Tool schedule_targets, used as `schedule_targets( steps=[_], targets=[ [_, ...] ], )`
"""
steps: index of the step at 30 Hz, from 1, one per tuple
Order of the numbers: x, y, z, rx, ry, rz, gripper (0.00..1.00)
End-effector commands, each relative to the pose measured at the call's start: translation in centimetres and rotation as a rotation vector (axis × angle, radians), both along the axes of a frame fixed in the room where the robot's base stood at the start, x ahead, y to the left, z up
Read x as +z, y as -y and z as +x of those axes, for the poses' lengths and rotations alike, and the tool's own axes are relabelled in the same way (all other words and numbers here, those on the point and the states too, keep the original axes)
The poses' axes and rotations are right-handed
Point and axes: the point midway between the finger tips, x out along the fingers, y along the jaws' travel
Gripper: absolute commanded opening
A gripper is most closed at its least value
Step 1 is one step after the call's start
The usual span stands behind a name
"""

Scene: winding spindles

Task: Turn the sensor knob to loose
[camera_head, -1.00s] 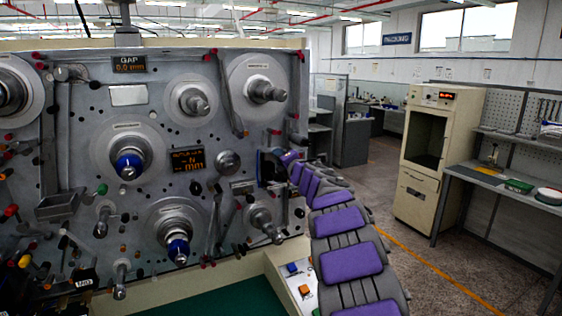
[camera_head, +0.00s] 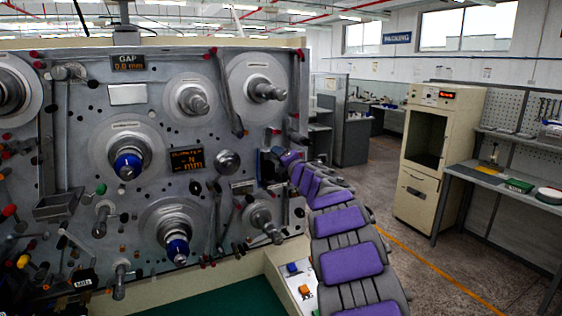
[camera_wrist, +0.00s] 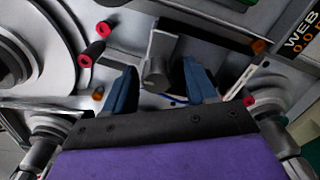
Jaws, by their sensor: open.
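In the wrist view my gripper (camera_wrist: 158,82) is open, with one blue finger on each side of a grey knob (camera_wrist: 157,62) that stands out from the panel. I take this for the sensor knob; its label cannot be read. Gaps show between the knob and both fingers, and I cannot tell whether the fingers touch it lower down. In the head view my purple and grey arm reaches the right part of the grey machine panel (camera_head: 80,150). The knob itself cannot be made out there, behind the arm's end.
Red-tipped pegs (camera_wrist: 92,53) and a large spindle disc (camera_wrist: 45,45) are close to the gripper's left. A dark display (camera_wrist: 300,42) is at the right. In the head view, several spindles crowd the panel. A beige cabinet (camera_head: 455,105) stands apart at right, with open floor between.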

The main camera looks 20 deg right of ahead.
Motion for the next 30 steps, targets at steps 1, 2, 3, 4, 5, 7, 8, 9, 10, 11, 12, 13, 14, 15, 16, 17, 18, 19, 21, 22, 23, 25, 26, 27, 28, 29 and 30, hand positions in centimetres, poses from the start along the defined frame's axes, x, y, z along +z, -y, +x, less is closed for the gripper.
schedule_targets(
  steps=[1,2,3,4,5,7,8,9,10,11,12,13,14,15,16,17,18,19,21,22,23,25,26,27,28,29,30],
  targets=[
    [0.0,0.0,-0.3,-0.001,0.000,0.000,0.57],
    [0.0,0.0,-0.5,-0.001,0.000,0.000,0.57],
    [0.0,0.1,-0.8,-0.001,0.000,0.000,0.57],
    [0.0,0.1,-1.1,-0.002,-0.001,-0.001,0.57],
    [0.0,0.1,-1.5,-0.003,-0.001,-0.002,0.57],
    [0.0,0.2,-2.3,-0.004,0.001,0.000,0.57],
    [0.0,0.2,-2.7,-0.004,0.000,-0.001,0.57],
    [-0.1,0.2,-3.2,-0.005,-0.001,0.000,0.57],
    [0.0,0.2,-3.6,-0.004,-0.001,0.000,0.57],
    [0.1,0.2,-4.1,-0.002,0.000,0.000,0.57],
    [0.1,0.2,-4.6,-0.002,0.001,-0.002,0.57],
    [0.1,0.2,-5.0,-0.002,0.000,-0.002,0.57],
    [0.0,0.3,-5.4,-0.004,0.000,0.000,0.57],
    [-0.1,0.4,-6.0,-0.005,-0.002,0.002,0.57],
    [-0.1,0.4,-6.4,-0.005,-0.002,0.001,0.57],
    [0.0,0.4,-6.9,-0.004,0.000,-0.001,0.57],
    [0.1,0.4,-7.5,-0.002,0.001,-0.002,0.57],
    [0.0,0.4,-8.0,-0.002,0.000,-0.001,0.57],
    [-0.1,0.6,-9.0,-0.006,-0.003,0.001,0.57],
    [-0.1,0.6,-9.5,-0.006,-0.003,0.000,0.57],
    [0.0,0.6,-10.0,-0.005,-0.002,-0.001,0.57],
    [0.0,0.6,-11.1,-0.003,-0.002,0.000,0.57],
    [-0.1,0.6,-11.6,-0.003,-0.002,0.001,0.57],
    [-0.1,0.7,-12.2,-0.004,-0.004,0.000,0.57],
    [-0.1,0.7,-12.7,-0.004,-0.004,0.000,0.57],
    [-0.1,0.8,-13.2,-0.005,-0.004,-0.001,0.57],
    [-0.1,0.8,-13.8,-0.005,-0.004,0.000,0.57]
  ],
)
